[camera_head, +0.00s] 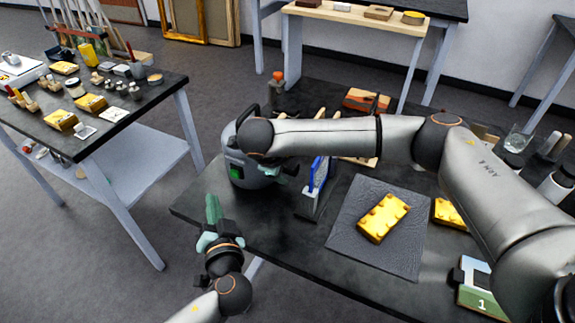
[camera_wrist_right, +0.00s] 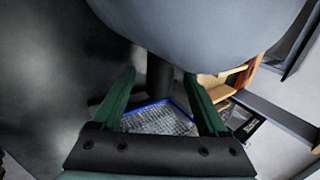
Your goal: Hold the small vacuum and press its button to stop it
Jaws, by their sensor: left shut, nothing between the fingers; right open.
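The small vacuum (camera_head: 234,150) is a grey rounded canister with a black handle, standing upright at the table's left edge. Its lit green button (camera_head: 236,170) faces the front left. My left gripper (camera_head: 213,203) is shut and empty, fingers pointing up, in front of the vacuum and apart from it. My right wrist covers the vacuum's right side, and only a bit of my right gripper (camera_head: 287,170) shows there. In the right wrist view my right gripper (camera_wrist_right: 163,95) is open, its green fingers apart. A large grey rounded surface, probably the vacuum (camera_wrist_right: 200,25), fills the top of that view.
A blue-framed screen (camera_head: 320,172) in a stand is right of the vacuum; it also shows in the right wrist view (camera_wrist_right: 160,120). A gold block (camera_head: 384,217) lies on a grey mat (camera_head: 350,240). A cluttered side table (camera_head: 150,100) stands left, with open floor between.

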